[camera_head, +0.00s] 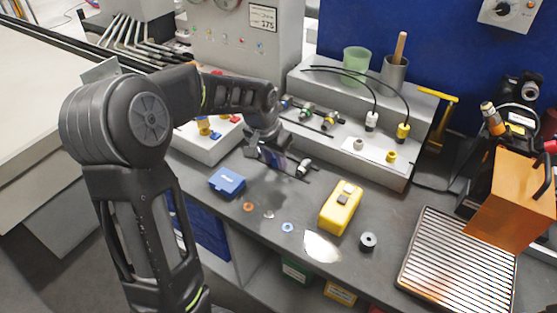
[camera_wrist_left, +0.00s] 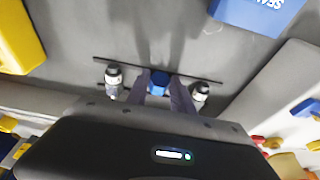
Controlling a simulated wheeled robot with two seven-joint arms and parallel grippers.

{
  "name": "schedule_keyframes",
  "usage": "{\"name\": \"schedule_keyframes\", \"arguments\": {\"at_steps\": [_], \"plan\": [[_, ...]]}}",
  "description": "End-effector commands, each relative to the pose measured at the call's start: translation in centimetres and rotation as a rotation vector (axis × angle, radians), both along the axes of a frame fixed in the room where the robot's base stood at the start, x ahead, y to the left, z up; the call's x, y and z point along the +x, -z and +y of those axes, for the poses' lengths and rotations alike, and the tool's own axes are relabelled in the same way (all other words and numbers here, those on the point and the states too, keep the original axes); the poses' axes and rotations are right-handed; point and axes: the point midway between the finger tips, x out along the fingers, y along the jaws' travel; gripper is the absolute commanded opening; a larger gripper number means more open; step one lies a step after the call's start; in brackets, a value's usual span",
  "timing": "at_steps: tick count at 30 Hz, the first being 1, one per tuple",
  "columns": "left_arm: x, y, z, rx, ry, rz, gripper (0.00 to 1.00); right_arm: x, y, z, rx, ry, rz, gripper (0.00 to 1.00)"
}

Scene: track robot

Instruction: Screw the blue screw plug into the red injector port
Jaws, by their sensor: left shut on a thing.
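My left gripper (camera_head: 272,158) is low over the grey bench, beside the stepped grey shelf. In the left wrist view its two fingers (camera_wrist_left: 159,92) are closed around a small blue piece, which looks like the blue screw plug (camera_wrist_left: 159,80). The plug is mostly hidden by the arm in the head view. It sits between two white-and-black fittings on thin dark rods. A pale block (camera_head: 212,148) left of the gripper carries yellow, red and blue fittings; small red parts (camera_wrist_left: 272,142) show at right in the wrist view. I cannot tell which is the injector port. My right gripper is not in view.
The grey shelf (camera_head: 350,160) holds cables and cups. A ribbed tray (camera_head: 458,262) lies at right. Small washers lie near the front edge.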

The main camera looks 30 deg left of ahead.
Motion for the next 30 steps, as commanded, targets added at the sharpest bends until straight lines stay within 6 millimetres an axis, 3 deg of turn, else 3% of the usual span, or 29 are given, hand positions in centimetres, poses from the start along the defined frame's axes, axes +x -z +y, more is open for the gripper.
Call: {"name": "schedule_keyframes", "arguments": {"at_steps": [13, 30], "plan": [[0.0, -0.4, 0.0, 0.000, 0.000, 0.000, 0.00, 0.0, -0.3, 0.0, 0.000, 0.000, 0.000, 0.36], [0.0, -5.3, 0.0, 0.000, 0.000, -0.001, 0.00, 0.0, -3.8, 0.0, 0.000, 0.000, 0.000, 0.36]]}}
